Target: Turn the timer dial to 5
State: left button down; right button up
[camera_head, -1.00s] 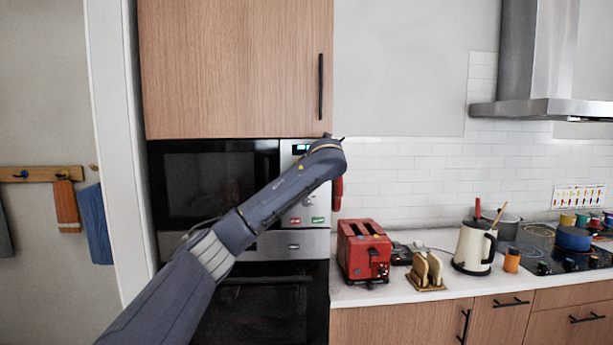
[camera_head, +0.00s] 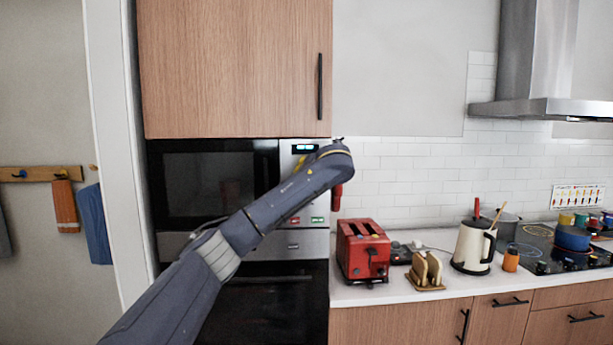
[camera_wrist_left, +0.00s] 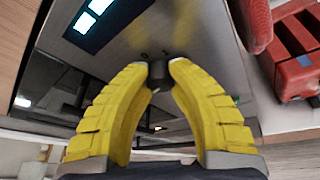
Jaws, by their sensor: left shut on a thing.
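The timer dial (camera_wrist_left: 157,73) is a small dark knob on the grey steel control panel (camera_wrist_left: 200,45) in the left wrist view. My left gripper (camera_wrist_left: 159,66) has its yellow fingertips closed on either side of the dial. Small dark marks are on the panel around it, but no number can be read. A lit display (camera_wrist_left: 97,18) is at the upper left of that view. My right gripper is in neither view.
The microwave (camera_head: 205,185) has a dark door left of the panel. Red (camera_head: 294,220) and green (camera_head: 317,220) buttons sit low on the panel. A red toaster (camera_head: 364,250), a toast rack (camera_head: 427,270) and a kettle (camera_head: 474,245) stand on the counter to the right.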

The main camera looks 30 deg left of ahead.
pick_arm(q)
jog(key=shift+r, duration=0.25)
jog(key=c, duration=1.1)
grip_release()
jog(key=shift+f, duration=0.15)
jog(key=shift+d, duration=0.1)
jog(key=v, duration=1.2)
